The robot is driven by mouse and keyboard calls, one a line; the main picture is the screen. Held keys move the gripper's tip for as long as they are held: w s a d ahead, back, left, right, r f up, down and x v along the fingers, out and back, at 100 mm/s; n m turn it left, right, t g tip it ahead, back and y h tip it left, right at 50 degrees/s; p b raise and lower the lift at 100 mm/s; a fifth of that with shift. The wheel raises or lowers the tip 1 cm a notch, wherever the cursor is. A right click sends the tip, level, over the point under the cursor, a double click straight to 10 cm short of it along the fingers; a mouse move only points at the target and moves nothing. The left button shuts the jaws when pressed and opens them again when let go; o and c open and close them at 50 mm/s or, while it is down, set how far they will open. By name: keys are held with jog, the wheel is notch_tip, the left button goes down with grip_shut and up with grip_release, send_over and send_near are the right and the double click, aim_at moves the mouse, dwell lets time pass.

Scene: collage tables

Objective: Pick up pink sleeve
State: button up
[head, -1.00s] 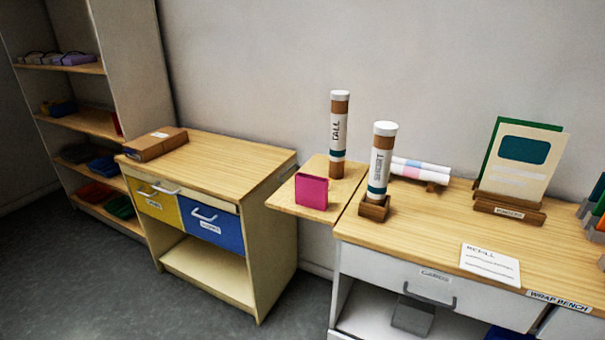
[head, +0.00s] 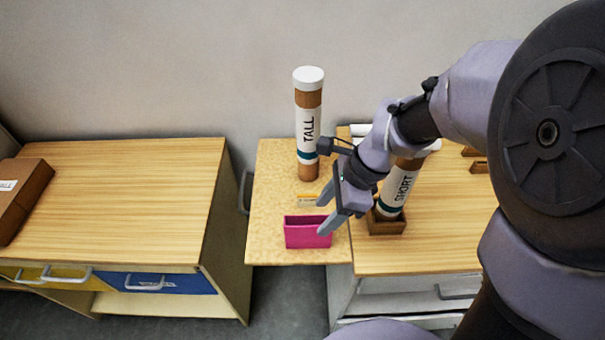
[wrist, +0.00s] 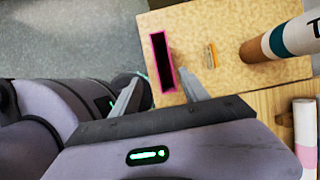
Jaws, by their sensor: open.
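The pink sleeve (head: 308,233) stands upright near the front edge of the small speckled side shelf (head: 272,190). In the wrist view, the sleeve (wrist: 163,62) shows its narrow open top with a dark inside. My gripper (head: 325,213) is open and empty, at the sleeve's right end and slightly above it in the head view. In the wrist view, my gripper (wrist: 159,80) has one finger on each side of the sleeve's near end. I cannot tell whether either finger touches it.
The TALL tube (head: 308,125) stands behind the sleeve, with a small orange-and-white item (head: 308,200) between them. The SHORT tube (head: 399,190) stands in a wooden holder (head: 387,226) to the right. A gap separates the shelf from the left cabinet (head: 120,190).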

aim_at(304, 231)
jog(key=b+x, duration=0.1)
jog(key=x, duration=0.2)
jog(key=b+x, duration=0.2)
jog(key=x, duration=0.1)
jog(key=w+b+x, duration=0.1)
jog(key=x, duration=0.3)
jog(key=shift+a, duration=0.3)
jog(key=shift+r, duration=0.2)
jog(key=shift+f, duration=0.25)
grip_shut()
